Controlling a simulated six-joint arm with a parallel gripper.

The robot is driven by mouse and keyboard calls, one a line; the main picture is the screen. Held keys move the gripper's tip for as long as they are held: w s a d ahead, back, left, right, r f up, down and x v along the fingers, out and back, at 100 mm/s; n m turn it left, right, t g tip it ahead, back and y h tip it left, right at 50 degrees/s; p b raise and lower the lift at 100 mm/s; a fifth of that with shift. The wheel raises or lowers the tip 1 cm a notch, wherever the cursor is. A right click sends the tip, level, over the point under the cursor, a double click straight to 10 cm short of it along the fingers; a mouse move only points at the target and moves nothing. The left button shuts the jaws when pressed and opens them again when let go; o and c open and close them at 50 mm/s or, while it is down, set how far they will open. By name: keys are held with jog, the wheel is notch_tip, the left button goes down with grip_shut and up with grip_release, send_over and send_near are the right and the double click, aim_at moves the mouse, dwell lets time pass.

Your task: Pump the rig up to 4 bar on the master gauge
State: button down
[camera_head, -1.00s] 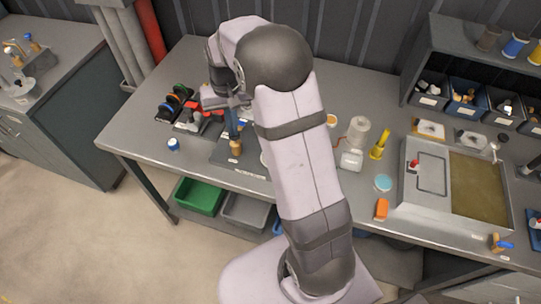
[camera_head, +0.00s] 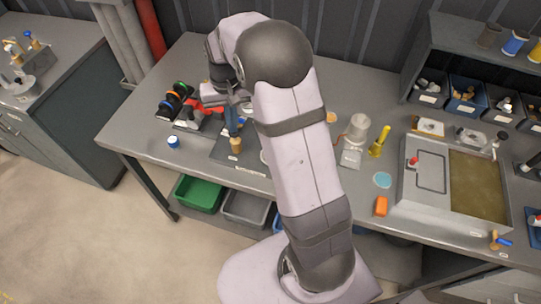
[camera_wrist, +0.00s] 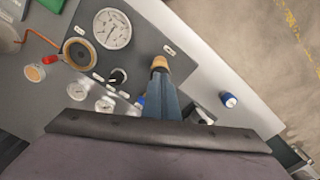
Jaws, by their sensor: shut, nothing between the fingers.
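My gripper (camera_wrist: 162,92) is shut and empty, its blue fingers pointing down at the rig's dark panel. A tan, wood-coloured knob (camera_wrist: 160,63) shows right at the fingertips; it may be the pump handle's grip, and I cannot tell whether they touch. In the head view my gripper (camera_head: 233,124) stands above the same knob (camera_head: 235,145) near the table's front edge. A large white dial gauge (camera_wrist: 112,28), likely the master gauge, is left of the fingers in the wrist view; its reading is too small to tell. Two small gauges (camera_wrist: 77,91) (camera_wrist: 104,104) lie nearer my wrist.
A black knob (camera_wrist: 117,76) and a brass-rimmed round part (camera_wrist: 78,54) sit beside the large gauge. A blue-capped item (camera_wrist: 229,100) stands on bare tabletop right of the fingers. Red-handled parts (camera_head: 205,108) lie behind my gripper.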

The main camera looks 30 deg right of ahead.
jog(key=shift+s+f+b, duration=0.1)
jog(key=shift+f+b, duration=0.55)
jog(key=shift+f, duration=0.55)
jog(key=shift+r, duration=0.1)
jog(key=shift+r+p, duration=1.2)
jog(key=shift+r, duration=0.15)
notch_tip(320, 180, up, 7)
jog(key=p, duration=0.6)
